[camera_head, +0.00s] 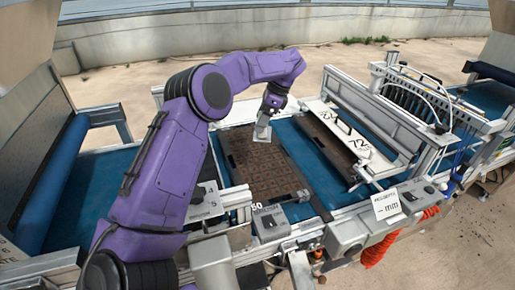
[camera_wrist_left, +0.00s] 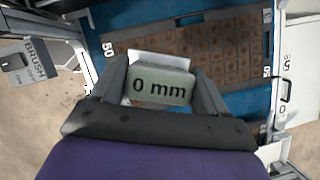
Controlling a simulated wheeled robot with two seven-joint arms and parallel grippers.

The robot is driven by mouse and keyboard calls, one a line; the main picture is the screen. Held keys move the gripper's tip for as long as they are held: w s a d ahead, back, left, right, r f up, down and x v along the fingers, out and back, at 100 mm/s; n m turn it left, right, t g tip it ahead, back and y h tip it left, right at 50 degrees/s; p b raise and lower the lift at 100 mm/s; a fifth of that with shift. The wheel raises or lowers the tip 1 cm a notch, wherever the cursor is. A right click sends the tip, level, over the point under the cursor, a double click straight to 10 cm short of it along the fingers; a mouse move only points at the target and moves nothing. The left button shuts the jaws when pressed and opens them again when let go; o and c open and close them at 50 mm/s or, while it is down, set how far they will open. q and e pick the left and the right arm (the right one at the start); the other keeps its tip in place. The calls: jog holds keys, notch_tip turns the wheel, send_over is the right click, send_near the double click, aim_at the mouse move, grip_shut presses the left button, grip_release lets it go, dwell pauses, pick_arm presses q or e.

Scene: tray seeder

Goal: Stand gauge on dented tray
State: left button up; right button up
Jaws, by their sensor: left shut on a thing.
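My left gripper (camera_head: 263,122) hangs over the far part of a brown celled tray (camera_head: 228,152) on the blue belt. In the left wrist view my left gripper (camera_wrist_left: 160,88) is shut on the gauge (camera_wrist_left: 160,86), a grey-green block marked "0 mm" with a whitish part behind it. In the head view the gauge (camera_head: 262,132) is a small pale piece below the jaws. It looks held above the tray, but the exact gap is unclear. The tray (camera_wrist_left: 125,42) also shows beyond the gauge in the wrist view. I cannot make out a dent. My right gripper is not in view.
A second dark tray (camera_head: 325,128) lies to the right beside a white plate marked "72" (camera_head: 360,146). A seeder head with tubes (camera_head: 415,95) stands further right. Control boxes (camera_head: 270,222) and a sign card (camera_head: 386,205) line the near rail. A brush switch box (camera_wrist_left: 25,65) shows in the wrist view.

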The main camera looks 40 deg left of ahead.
pick_arm(q)
notch_tip(320, 180, down, 21)
jog(key=b, duration=0.6)
jog(key=shift+w, duration=0.1)
jog(key=shift+f+b, duration=0.15)
jog(key=shift+b, duration=0.25)
jog(key=o, duration=1.2)
jog(key=shift+c, duration=0.2)
jog(key=shift+r+p, duration=0.35)
jog(key=shift+p, duration=0.1)
jog(key=p+v, duration=0.3)
jog(key=v, duration=0.8)
jog(key=shift+w+d+r, duration=0.2)
jog(key=shift+d+r, duration=0.05)
jog(key=shift+r, duration=0.05)
